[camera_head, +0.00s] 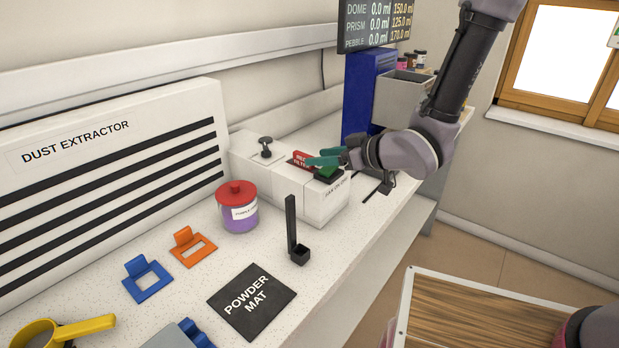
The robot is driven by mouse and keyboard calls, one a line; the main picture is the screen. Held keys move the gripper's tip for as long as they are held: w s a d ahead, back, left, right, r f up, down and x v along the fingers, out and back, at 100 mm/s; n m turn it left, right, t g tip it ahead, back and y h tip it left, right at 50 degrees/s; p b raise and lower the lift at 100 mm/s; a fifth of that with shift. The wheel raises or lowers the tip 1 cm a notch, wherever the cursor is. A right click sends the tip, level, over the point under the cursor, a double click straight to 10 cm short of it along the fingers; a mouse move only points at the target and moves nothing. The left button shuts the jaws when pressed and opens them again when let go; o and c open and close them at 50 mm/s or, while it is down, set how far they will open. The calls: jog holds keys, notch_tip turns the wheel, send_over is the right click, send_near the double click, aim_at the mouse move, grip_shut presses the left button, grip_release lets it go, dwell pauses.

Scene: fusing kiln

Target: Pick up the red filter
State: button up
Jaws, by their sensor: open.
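The red filter (300,156) sits in the top of a white box-shaped unit (322,207) on the counter, with part of its white lettering showing. My gripper (312,158) reaches in from the right, and its green fingers are at the filter's right side. The jaws are open. The fingers cover part of the filter, and I cannot tell whether they touch it.
A green block (328,174) is on the unit just below my fingers, and a black knob (266,146) stands to the left. A red-lidded jar (238,210) and a black upright scoop (292,232) stand in front. A blue column (364,95) rises behind.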

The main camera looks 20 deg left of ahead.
aim_at(309, 156)
jog(key=x, duration=0.7)
jog(key=shift+w+d, duration=0.1)
jog(key=shift+w, duration=0.2)
grip_shut()
jog(key=shift+r, duration=0.1)
dwell(1.0)
